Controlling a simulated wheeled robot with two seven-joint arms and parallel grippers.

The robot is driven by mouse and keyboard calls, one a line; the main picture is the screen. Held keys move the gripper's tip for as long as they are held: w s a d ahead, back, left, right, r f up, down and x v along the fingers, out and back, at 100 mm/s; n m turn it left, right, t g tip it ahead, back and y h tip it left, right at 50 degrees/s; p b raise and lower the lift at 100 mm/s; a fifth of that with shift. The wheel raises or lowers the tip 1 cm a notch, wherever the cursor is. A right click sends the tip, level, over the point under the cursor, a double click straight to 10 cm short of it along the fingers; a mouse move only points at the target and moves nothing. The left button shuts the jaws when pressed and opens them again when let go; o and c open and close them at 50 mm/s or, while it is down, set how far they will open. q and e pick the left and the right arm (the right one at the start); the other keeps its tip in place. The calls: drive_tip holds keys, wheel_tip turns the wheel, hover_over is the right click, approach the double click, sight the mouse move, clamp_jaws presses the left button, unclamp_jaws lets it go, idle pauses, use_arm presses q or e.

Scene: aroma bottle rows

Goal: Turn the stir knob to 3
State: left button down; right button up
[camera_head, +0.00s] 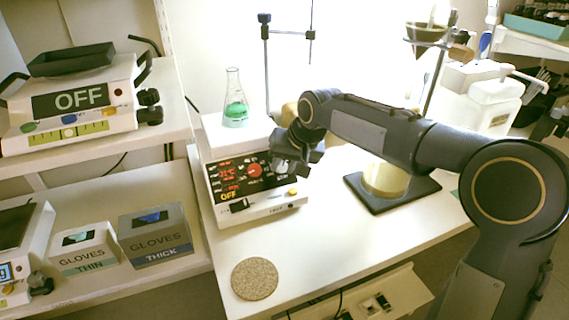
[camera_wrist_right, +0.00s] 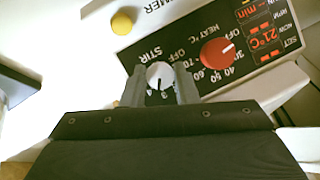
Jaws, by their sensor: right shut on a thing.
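The stirrer hotplate (camera_head: 258,209) stands on the white table, its dark front panel (camera_wrist_right: 185,40) facing me. The white stir knob (camera_wrist_right: 160,73) sits below the word STIR in the right wrist view. My right gripper (camera_head: 287,160) is at the panel's right end. In the wrist view its fingers (camera_wrist_right: 160,80) are shut on the stir knob, one on each side. A thin dark mark on the knob points down toward small numerals; I cannot tell exactly which one. The fingers hide part of the scale. My left gripper is not in view.
The red heat knob (camera_wrist_right: 217,53) is beside the gripped knob. A yellow button (camera_wrist_right: 122,22) is also close by. A flask with green liquid (camera_head: 235,104) stands on the hotplate. A cork mat (camera_head: 254,279) lies in front. A stand with a dark base (camera_head: 392,190) is on the right.

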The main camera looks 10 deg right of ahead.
drive_tip(key=shift+a+r+n+h+p, duration=0.1)
drive_tip(key=shift+r+n+h+p, duration=0.25)
drive_tip(key=shift+n+p, duration=0.65)
drive_tip(key=shift+f+h+p, duration=0.25)
drive_tip(key=shift+f+p, duration=0.05)
drive_tip(key=shift+p, duration=0.1)
drive_tip(key=o, duration=1)
drive_tip(key=p+v, duration=0.1)
drive_tip(key=v, duration=0.6)
drive_tip(key=shift+s+r, duration=0.2)
drive_tip(key=shift+r, duration=0.15)
